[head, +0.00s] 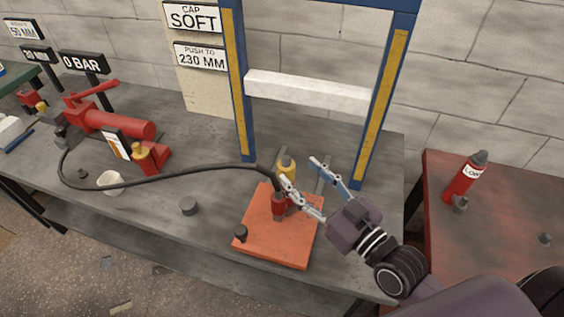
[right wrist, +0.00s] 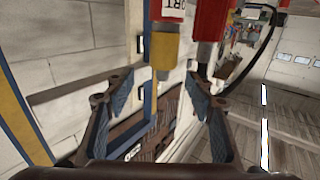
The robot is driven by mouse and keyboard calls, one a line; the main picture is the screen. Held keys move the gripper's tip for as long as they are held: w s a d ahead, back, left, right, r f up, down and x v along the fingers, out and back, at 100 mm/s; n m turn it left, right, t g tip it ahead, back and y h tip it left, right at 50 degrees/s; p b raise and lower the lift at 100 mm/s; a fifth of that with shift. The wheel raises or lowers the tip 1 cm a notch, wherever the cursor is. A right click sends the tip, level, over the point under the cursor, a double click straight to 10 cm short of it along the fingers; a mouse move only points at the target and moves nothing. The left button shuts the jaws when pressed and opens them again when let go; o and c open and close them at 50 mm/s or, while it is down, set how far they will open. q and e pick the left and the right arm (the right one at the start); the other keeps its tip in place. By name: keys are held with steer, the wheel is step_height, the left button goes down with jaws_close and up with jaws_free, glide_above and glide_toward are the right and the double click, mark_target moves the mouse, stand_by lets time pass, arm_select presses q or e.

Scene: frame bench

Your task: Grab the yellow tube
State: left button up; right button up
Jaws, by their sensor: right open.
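The yellow tube (head: 287,165) stands on the bench behind a red cylinder (head: 279,204), with its lower part hidden. In the right wrist view, a yellow tube (right wrist: 165,50) with a thin grey end shows ahead of the fingers, against a red part with a partly cut-off label. My right gripper (head: 301,172) is open, its fingertips close to the tube, one in front and one to its right. In the right wrist view my gripper (right wrist: 160,85) has its fingers spread and nothing clasped. I cannot tell whether a finger touches the tube. My left gripper is not in view.
The red cylinder, with a black hose, stands on an orange plate (head: 272,243). A blue-and-yellow press frame (head: 237,80) rises behind. A red hand pump (head: 115,125) with another yellow part (head: 142,158) stands left. A red table (head: 435,215) holds a red bottle (head: 465,178).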

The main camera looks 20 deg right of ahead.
mark_target(289, 165)
steer(key=shift+w+a+r, duration=0.15)
steer(key=shift+w, duration=0.2)
steer(key=shift+p+x, duration=0.7)
steer(key=shift+x, duration=1.65)
steer(key=shift+a, duration=0.2)
steer(key=shift+c, duration=0.7)
jaws_close()
